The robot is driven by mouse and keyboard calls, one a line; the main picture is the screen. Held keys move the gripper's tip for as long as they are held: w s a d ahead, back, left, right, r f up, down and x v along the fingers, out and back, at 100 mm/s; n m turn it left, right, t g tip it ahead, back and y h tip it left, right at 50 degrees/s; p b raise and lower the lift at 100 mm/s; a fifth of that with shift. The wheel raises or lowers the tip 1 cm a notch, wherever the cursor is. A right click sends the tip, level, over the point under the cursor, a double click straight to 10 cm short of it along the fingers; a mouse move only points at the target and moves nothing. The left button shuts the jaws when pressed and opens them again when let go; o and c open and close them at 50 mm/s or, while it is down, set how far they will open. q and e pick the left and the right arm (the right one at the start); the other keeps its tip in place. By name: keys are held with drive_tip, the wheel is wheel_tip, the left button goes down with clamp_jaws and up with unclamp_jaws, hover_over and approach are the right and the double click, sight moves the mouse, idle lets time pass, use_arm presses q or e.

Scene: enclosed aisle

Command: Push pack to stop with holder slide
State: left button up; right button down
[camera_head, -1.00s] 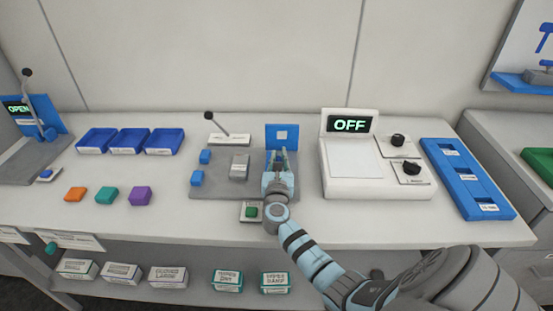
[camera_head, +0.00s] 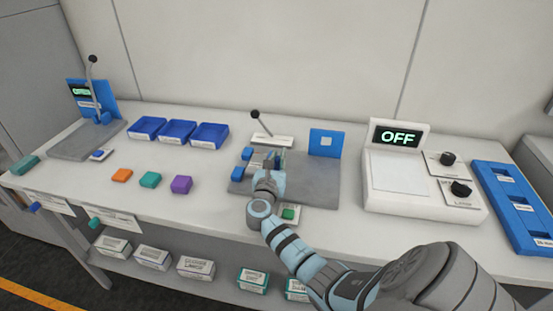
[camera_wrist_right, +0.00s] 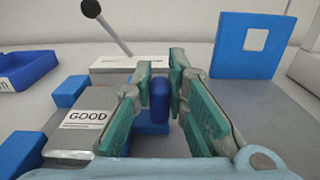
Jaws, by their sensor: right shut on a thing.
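A grey base plate (camera_head: 312,180) carries a blue upright plate with a white square (camera_head: 315,150) at its right end, apparently the stop. My right gripper (camera_head: 267,165) is over the left-middle of the base plate, well left of the upright plate. In the right wrist view, its teal-padded fingers (camera_wrist_right: 161,95) are shut on an upright blue post (camera_wrist_right: 160,103), apparently the holder slide's handle, with a blue foot (camera_wrist_right: 150,129) below. A GOOD label (camera_wrist_right: 87,119) lies left of the fingers; I cannot tell whether it is on the pack. My left gripper is not in view.
Two small blue blocks (camera_head: 237,174) stand at the base plate's left edge. A black-knobbed lever (camera_head: 255,115) rises behind, and a green button (camera_head: 289,213) sits in front. A white device reading OFF (camera_head: 398,136) stands at right; blue trays (camera_head: 210,136) and coloured blocks (camera_head: 181,185) at left.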

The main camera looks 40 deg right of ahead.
drive_tip(key=c, duration=1.6)
unclamp_jaws()
drive_tip(key=shift+w+a, duration=0.1)
drive_tip(key=shift+o, duration=0.2)
drive_tip(key=shift+a, duration=0.1)
drive_tip(key=v, duration=1.2)
